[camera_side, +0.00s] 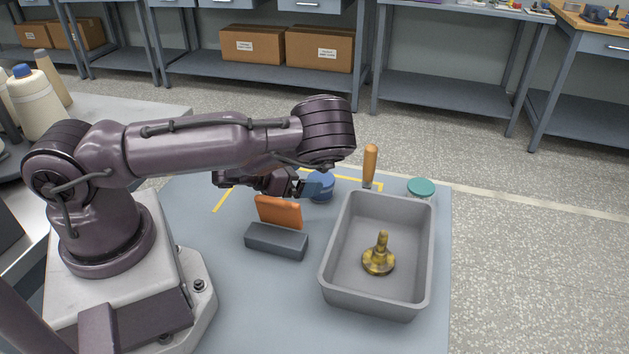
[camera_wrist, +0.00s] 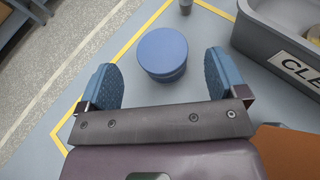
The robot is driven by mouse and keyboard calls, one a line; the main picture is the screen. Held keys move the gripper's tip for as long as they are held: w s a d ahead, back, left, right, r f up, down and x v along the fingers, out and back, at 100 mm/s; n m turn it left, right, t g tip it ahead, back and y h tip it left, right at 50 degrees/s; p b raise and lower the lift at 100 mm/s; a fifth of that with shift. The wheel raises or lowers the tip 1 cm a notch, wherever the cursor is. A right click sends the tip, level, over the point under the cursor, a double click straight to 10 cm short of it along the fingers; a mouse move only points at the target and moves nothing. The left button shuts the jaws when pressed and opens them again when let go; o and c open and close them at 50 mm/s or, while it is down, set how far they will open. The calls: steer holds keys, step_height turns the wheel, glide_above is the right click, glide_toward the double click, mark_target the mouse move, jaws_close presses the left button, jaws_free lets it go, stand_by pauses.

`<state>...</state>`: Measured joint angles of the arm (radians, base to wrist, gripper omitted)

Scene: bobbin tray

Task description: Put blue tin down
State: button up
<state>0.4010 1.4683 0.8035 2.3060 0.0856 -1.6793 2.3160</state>
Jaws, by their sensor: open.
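The blue tin (camera_side: 321,187) stands upright on the blue-grey table mat, behind the orange piece and left of the grey tray. In the wrist view the blue tin (camera_wrist: 162,53) lies just ahead of and between the two blue finger pads, with a gap on both sides. My gripper (camera_wrist: 160,78) is open and holds nothing. In the side view my gripper (camera_side: 301,188) is low beside the tin, and the arm partly hides it.
The grey tray (camera_side: 328,270) holds a yellow-brown spindle piece (camera_side: 379,259). An orange plate (camera_side: 279,213) stands in a dark grey block (camera_side: 276,241). A wooden handle (camera_side: 370,165) and a teal-lidded jar (camera_side: 421,188) stand behind the tray. Yellow tape (camera_wrist: 112,62) marks the mat.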

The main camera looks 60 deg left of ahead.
steer(key=d+r+n+g+y, duration=0.1)
steer(key=d+r+n+g, duration=0.2)
steer(key=r+n, duration=0.8)
steer(key=d+r+n+g+y, duration=0.15)
steer(key=r+n, duration=0.45)
steer(key=n, duration=0.9)
steer(key=s+d+r+n+g+h, duration=0.1)
steer(key=s+d+r+n, duration=0.3)
steer(key=s, duration=0.4)
steer(key=s+d+r+n+g+h, duration=0.1)
steer(key=s+d+r+n+g, duration=0.1)
steer(key=s+d+r+n, duration=0.2)
steer(key=s+r+n, duration=0.2)
steer(key=s+r, duration=0.2)
steer(key=r, duration=0.1)
steer(key=shift+s, duration=0.2)
